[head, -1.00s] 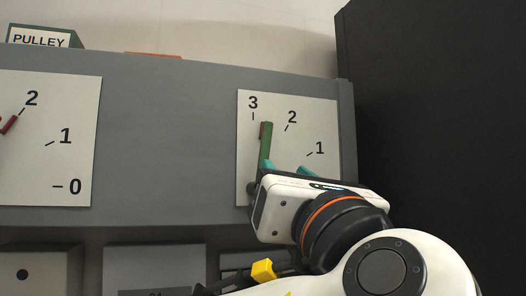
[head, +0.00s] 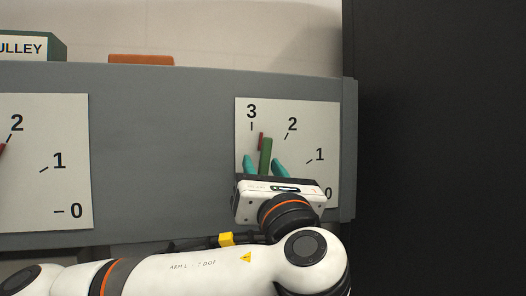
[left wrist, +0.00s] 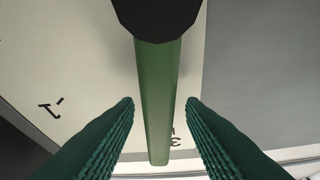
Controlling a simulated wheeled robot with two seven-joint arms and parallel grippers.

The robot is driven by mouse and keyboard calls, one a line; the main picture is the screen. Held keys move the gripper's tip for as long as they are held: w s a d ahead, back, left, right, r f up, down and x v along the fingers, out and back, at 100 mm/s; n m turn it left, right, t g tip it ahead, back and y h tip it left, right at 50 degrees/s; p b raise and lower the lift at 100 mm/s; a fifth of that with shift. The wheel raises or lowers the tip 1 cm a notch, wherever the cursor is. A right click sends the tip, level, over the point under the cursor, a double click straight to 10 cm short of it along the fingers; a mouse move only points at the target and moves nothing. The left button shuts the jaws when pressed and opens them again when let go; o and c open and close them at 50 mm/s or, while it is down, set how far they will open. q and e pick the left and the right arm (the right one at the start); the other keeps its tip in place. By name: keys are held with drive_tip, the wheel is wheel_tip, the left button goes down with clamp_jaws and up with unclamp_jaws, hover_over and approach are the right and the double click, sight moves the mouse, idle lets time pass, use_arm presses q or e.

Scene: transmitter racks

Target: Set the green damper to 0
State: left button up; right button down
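The green damper lever (head: 265,153) stands out from the white scale plate (head: 320,120) at right, its visible end between the 3 and 2 marks. A small red piece shows beside its upper left. My left gripper (head: 264,163) is open, its teal fingers on either side of the lever. In the left wrist view the green lever (left wrist: 158,95) runs between the two fingers, with a gap on each side. A black round part covers its upper end there. The 0 mark (head: 328,193) is partly hidden by my gripper. My right gripper is not in view.
A second scale plate (head: 60,135) with a red lever is on the grey cabinet (head: 165,145) at left. A green PULLEY box (head: 35,46) and an orange block (head: 140,59) show along the cabinet's top. A dark panel (head: 430,150) stands to the right.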

use_arm(q)
drive_tip(key=shift+w+r, duration=0.1)
drive_tip(key=shift+w, duration=0.1)
clamp_jaws()
